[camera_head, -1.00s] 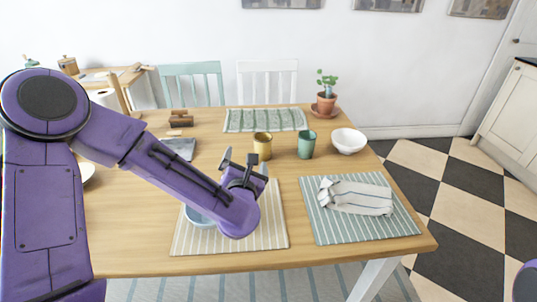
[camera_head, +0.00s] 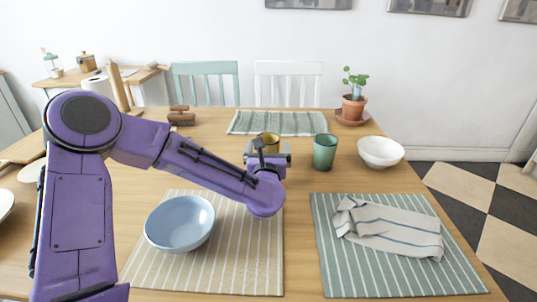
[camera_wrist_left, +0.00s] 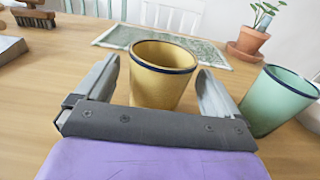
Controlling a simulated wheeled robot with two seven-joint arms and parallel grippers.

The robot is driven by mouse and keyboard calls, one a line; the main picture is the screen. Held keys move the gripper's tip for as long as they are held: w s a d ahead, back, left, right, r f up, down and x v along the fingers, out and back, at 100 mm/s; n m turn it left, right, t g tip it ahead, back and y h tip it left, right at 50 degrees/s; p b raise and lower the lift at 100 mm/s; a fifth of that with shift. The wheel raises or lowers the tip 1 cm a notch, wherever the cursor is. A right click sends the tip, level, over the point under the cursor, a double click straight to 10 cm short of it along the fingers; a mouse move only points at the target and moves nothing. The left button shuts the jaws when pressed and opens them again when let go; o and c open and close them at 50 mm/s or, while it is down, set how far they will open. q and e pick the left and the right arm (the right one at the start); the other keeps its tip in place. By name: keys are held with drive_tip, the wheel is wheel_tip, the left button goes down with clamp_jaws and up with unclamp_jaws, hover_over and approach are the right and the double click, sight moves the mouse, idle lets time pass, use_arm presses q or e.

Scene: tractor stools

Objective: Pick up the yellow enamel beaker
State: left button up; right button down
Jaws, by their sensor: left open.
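The yellow enamel beaker (camera_wrist_left: 160,80) has a dark blue rim and stands upright on the wooden table. In the wrist view it stands between the two fingers of my left gripper (camera_wrist_left: 155,92), which is open around it with a gap on the sides. In the head view only the upper part of the beaker (camera_head: 268,141) shows behind my left gripper (camera_head: 268,155). A green beaker (camera_head: 325,152) stands just right of it; it also shows in the left wrist view (camera_wrist_left: 278,100). My right gripper is not in view.
A white bowl (camera_head: 381,152) and a potted plant (camera_head: 353,106) stand to the right. A blue bowl (camera_head: 180,224) sits on the striped beige placemat (camera_head: 240,258). A cloth (camera_head: 390,229) lies on the green placemat (camera_head: 345,275). A brush (camera_wrist_left: 34,18) lies at the left.

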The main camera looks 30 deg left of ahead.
sight(268, 140)
use_arm(q)
drive_tip(key=x, duration=0.3)
drive_tip(key=shift+w+a, duration=0.2)
drive_tip(key=shift+w, duration=0.1)
drive_tip(key=shift+r, duration=0.1)
drive_tip(key=c, duration=1)
drive_tip(key=shift+r, duration=0.1)
drive_tip(key=shift+c, duration=0.2)
